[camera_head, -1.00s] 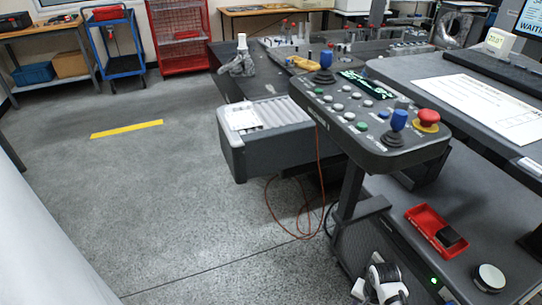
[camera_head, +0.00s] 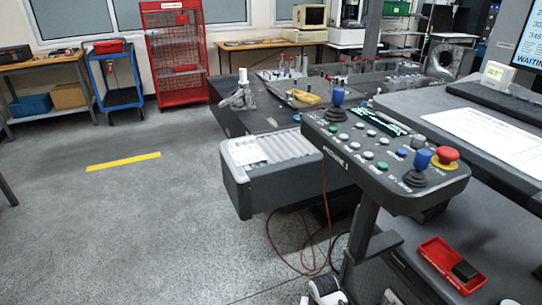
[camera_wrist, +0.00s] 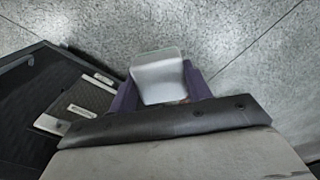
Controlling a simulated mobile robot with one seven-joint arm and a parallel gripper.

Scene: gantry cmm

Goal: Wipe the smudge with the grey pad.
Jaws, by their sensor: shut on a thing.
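My gripper (camera_wrist: 160,84) shows in the wrist view, its two dark purple fingers shut on a pale grey, squarish pad (camera_wrist: 158,69). The pad is held out in front of the fingers, with speckled grey floor behind it. Nothing shows it touching a surface. I cannot make out the smudge in either view. In the head view a white and black part (camera_head: 326,290) at the bottom edge looks like my arm; the pad is not visible there.
A control console (camera_head: 385,160) with joysticks and a red button stands at centre right. A red tray (camera_head: 436,249) holding a dark block lies below it. An orange cable (camera_head: 272,240) hangs to the floor. Open floor (camera_head: 120,225) with a yellow strip (camera_head: 124,161) lies left.

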